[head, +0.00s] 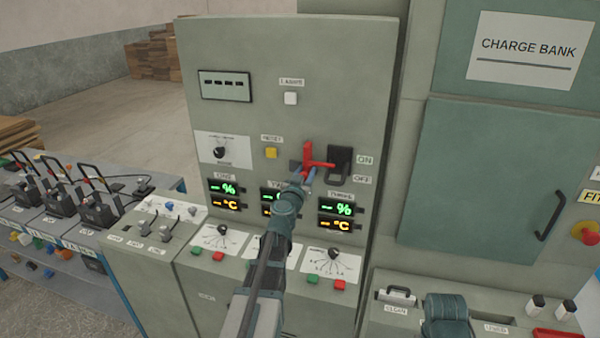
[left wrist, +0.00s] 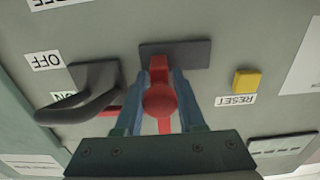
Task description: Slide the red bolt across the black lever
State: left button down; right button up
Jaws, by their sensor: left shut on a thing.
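The red bolt (head: 308,150) is on the grey panel, just left of the black lever (head: 341,163). Its red bar runs right to the lever's left edge; I cannot tell whether it passes across the lever. My left gripper (head: 307,176) is shut on the red bolt's handle. In the left wrist view, the bolt's round red knob (left wrist: 160,100) sits between the blue fingers (left wrist: 160,112), in front of a dark plate (left wrist: 190,53). The black lever (left wrist: 88,92) stands beside them, near the OFF and ON labels.
A yellow reset button (head: 271,153) is left of the bolt, and green and orange displays (head: 341,209) are below. Dials (head: 333,254) and red and green buttons line the lower console. A teal cabinet door (head: 480,180) stands to the right.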

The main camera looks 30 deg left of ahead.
pick_arm(q)
jog(key=shift+w+d, duration=0.15)
jog(key=shift+d, duration=0.8)
jog(key=c, duration=0.5)
grip_release()
jog(key=shift+d, duration=0.15)
